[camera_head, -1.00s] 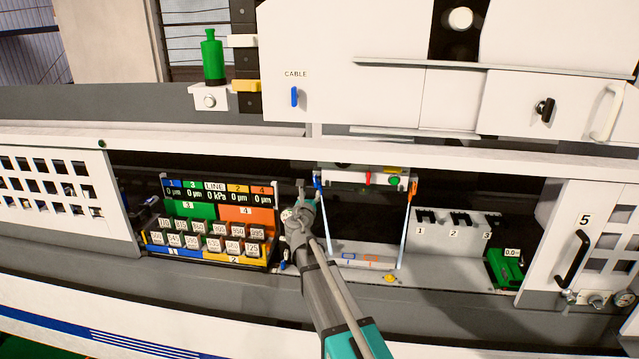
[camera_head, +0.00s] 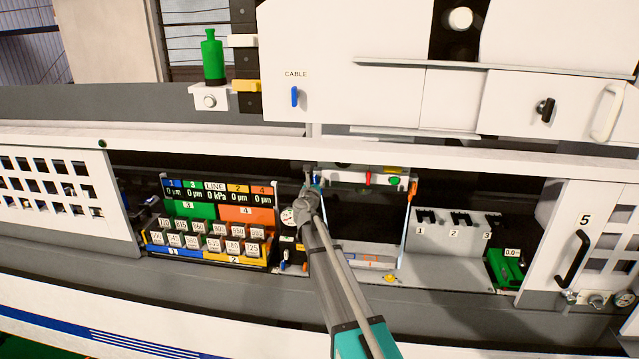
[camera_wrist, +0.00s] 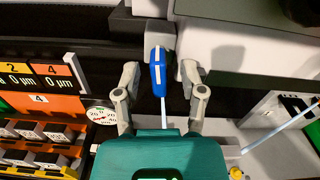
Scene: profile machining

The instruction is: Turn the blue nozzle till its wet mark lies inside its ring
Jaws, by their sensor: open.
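The blue nozzle (camera_wrist: 158,72) stands between the two open fingers of my gripper (camera_wrist: 159,78) in the wrist view, with a gap visible on each side. A pale jet (camera_wrist: 164,112) runs from it toward my gripper's body, where its lower end is hidden. In the head view my gripper (camera_head: 310,182) covers most of the blue nozzle (camera_head: 317,182). The grey tray (camera_head: 385,263) below carries small blue and orange outlined rings; my arm hides part of them. I cannot see the blue nozzle's wet mark.
An orange nozzle (camera_head: 413,187) with its own pale jet stands to the right. A gauge (camera_wrist: 101,114) and the display panel (camera_head: 217,190) with labelled blocks are close on the left. A white housing edge lies above. A yellow button (camera_head: 389,278) sits in front of the tray.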

